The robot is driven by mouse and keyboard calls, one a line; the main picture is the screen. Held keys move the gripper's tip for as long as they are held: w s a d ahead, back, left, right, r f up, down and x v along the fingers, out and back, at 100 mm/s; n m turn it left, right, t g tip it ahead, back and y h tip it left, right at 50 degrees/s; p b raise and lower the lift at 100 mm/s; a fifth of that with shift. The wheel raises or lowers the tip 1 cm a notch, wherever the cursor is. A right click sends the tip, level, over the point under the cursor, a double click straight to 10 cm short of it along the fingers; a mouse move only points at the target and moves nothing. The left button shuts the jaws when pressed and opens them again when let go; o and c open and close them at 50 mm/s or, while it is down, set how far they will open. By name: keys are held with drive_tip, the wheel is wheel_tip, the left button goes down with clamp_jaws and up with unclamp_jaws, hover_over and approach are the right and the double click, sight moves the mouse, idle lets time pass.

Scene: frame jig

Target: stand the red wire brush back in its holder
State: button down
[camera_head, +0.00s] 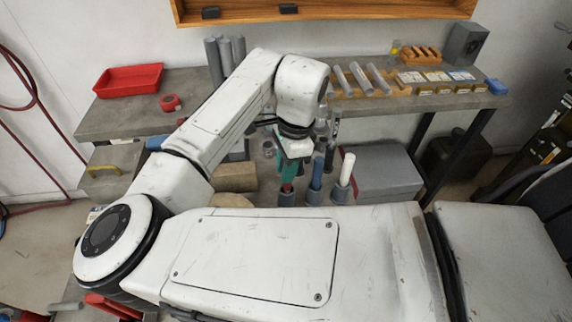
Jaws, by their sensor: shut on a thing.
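My gripper (288,178), with teal fingers, points down near the middle of the view and is shut on the red wire brush (287,187). Only a short red piece of the brush shows below the fingers; the rest is hidden. Directly below it in the picture is a grey cup-shaped holder (286,198). The red piece overlaps the cup's top, but I cannot tell whether the brush is inside or just above or in front of it.
Right of it, a blue-handled tool (317,172) and a white-handled one (347,169) stand in similar grey cups. A grey box (388,172) lies further right. A red tray (129,79) and red tape roll (170,102) are on the back-left bench. My arm hides much of the front.

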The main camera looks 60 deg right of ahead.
drive_tip(key=c, duration=0.9)
unclamp_jaws()
drive_tip(key=shift+o, duration=0.2)
wheel_tip(320, 180, up, 11)
drive_tip(key=s+d, duration=0.1)
drive_tip(key=shift+d+f, duration=0.15)
